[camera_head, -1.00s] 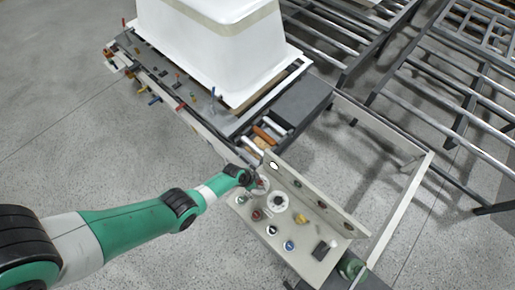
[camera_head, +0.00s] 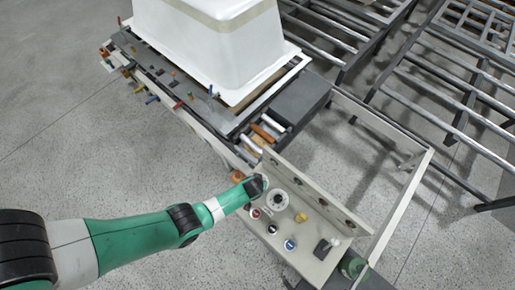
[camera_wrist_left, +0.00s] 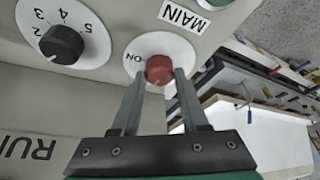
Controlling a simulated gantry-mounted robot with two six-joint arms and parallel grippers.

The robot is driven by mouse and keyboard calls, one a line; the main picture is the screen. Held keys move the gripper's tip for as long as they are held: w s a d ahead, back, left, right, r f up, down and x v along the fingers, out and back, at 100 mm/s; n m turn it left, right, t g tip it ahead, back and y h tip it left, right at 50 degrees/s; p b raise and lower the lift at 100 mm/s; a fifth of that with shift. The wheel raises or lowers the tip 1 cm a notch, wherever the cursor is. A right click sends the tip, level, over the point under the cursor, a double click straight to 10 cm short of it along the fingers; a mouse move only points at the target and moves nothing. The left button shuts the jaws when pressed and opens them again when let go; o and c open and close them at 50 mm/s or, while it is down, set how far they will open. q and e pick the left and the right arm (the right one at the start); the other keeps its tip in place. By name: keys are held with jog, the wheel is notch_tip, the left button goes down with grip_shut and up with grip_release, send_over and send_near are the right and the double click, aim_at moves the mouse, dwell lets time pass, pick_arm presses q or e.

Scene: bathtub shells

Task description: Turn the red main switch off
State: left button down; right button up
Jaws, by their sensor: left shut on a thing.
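The red main switch (camera_wrist_left: 159,69) is a round red knob on a white disc (camera_wrist_left: 150,48) in the left wrist view. The disc carries the word ON, and a MAIN label (camera_wrist_left: 184,17) sits beside it. My left gripper (camera_wrist_left: 162,80) has one finger on each side of the knob and is shut on it. In the head view my left gripper (camera_head: 262,182) is at the upper left of the sloped control panel (camera_head: 311,236), and its wrist hides the knob. My right gripper is not in view.
A black numbered dial (camera_wrist_left: 62,44) sits close beside the red knob. The panel also bears a yellow knob (camera_head: 301,217), a blue button (camera_head: 290,244) and other controls. A white tub shell (camera_head: 210,45) stands on a frame behind. Metal rails (camera_head: 440,75) lie at the right.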

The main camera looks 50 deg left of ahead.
pick_arm(q)
jog(key=shift+d+n+g+y, duration=0.1)
jog(key=shift+n+g+y, duration=0.2)
jog(key=shift+n, duration=0.8)
jog(key=shift+c, duration=2.1)
grip_release()
